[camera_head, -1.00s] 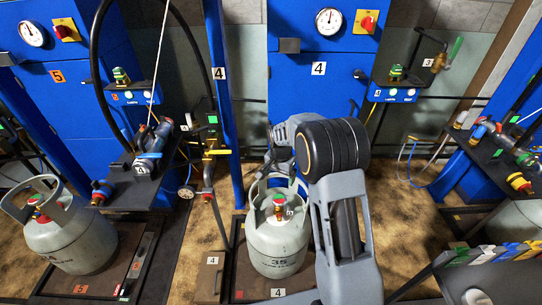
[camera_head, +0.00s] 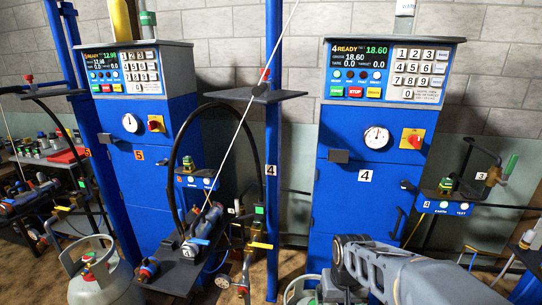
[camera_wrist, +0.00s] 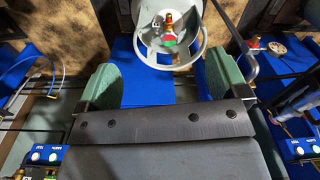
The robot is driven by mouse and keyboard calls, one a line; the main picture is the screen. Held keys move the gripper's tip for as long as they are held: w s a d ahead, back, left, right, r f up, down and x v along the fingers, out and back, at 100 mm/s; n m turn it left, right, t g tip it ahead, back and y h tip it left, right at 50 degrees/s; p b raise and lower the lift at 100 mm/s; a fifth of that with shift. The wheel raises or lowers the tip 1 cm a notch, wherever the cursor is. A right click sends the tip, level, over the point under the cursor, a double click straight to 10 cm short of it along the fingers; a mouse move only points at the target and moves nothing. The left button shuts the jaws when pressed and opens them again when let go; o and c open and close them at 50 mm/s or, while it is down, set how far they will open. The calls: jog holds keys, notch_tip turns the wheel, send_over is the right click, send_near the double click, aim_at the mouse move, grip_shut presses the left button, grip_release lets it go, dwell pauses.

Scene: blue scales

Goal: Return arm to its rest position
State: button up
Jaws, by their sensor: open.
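My gripper (camera_wrist: 161,80) is open, with its two green pads wide apart and nothing held between them. A grey gas cylinder (camera_wrist: 203,42) with a round collar and a brass valve shows just past the fingertips in the wrist view; whether they touch it I cannot tell. In the head view, my grey and black arm reaches in at the lower right, in front of scale cabinet 4 (camera_head: 345,210). The gripper itself is not discernible there. A grey cylinder (camera_head: 294,290) at the foot of this cabinet is mostly cut off and partly covered by my arm.
Blue scale cabinet 5 (camera_head: 165,200) stands at left, with another grey cylinder (camera_head: 118,288) before it. A black shelf with hose fittings (camera_head: 178,268) juts out between the cabinets. A blue post (camera_head: 272,150) stands left of cabinet 4. Valves and a hose hang at right.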

jog(key=s+r+t+p, duration=0.1)
jog(key=s+r+p, duration=0.2)
jog(key=r, duration=0.4)
jog(key=s+r+t+p, duration=0.2)
jog(key=s+r+p, duration=0.1)
jog(key=r, duration=0.4)
jog(key=shift+s+n+p, duration=0.25)
jog(key=shift+n+p, duration=0.05)
jog(key=shift+p, duration=0.1)
